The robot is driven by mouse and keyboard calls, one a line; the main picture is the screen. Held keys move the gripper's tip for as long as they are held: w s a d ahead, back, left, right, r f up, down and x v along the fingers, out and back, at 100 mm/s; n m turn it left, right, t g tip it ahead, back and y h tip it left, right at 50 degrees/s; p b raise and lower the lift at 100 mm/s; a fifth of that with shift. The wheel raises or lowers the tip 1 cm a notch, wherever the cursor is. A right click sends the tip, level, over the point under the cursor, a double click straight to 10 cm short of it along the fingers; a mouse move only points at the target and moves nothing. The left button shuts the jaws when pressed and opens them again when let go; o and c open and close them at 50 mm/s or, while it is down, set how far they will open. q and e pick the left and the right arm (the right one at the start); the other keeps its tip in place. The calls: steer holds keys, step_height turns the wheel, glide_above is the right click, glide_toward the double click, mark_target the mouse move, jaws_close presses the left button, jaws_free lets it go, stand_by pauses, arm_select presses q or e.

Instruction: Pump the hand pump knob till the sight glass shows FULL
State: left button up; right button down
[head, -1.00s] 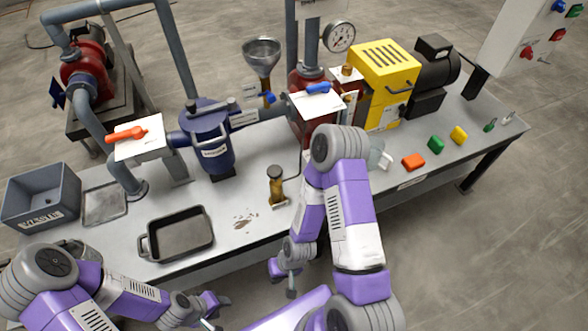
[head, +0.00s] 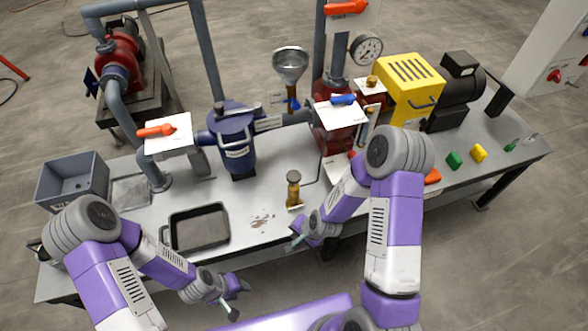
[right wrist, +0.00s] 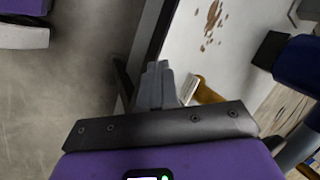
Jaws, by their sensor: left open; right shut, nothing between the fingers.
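The hand pump (head: 294,190) stands upright near the bench's front edge, a brass cylinder with a dark round knob (head: 293,176) on top. My right gripper (head: 294,244) is in front of and below it, apart from the knob. In the right wrist view my right gripper's fingers (right wrist: 155,84) are shut together and empty, with a brass-coloured part (right wrist: 207,93) just beyond them. My left gripper (head: 240,298) is open and empty, in front of the bench. A narrow upright tube (head: 370,122), perhaps the sight glass, stands beside the red housing; its level is unreadable.
A black tray (head: 200,228) lies left of the pump, with brown spots (head: 262,221) between them. The blue filter vessel (head: 236,150), red housing (head: 332,135) and funnel (head: 290,66) stand behind. My right forearm covers part of the right bench.

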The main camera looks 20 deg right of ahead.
steer(key=w+d+r+m+t+p, duration=0.2)
steer(key=w+r+m+p, duration=0.1)
steer(key=w+r+m, duration=0.45)
arm_select(q)
step_height(320, 180, up, 7)
steer(key=p, duration=0.2)
steer(key=shift+p, duration=0.4)
arm_select(e)
step_height(320, 180, up, 14)
steer(key=m+t+h, duration=0.1)
steer(key=m+t, duration=0.2)
steer(key=m, duration=0.3)
glide_above(295, 178)
steer(key=shift+w, duration=0.15)
step_height(295, 178, down, 8)
steer(key=b, duration=0.6)
steer(key=shift+f, duration=0.1)
arm_select(q)
step_height(295, 178, down, 7)
steer(key=shift+r+b, duration=0.2)
steer(key=shift+b, duration=0.15)
arm_select(e)
steer(key=shift+f, duration=0.3)
arm_select(q)
steer(key=shift+f+b, duration=0.6)
arm_select(e)
steer(key=shift+f, duration=0.4)
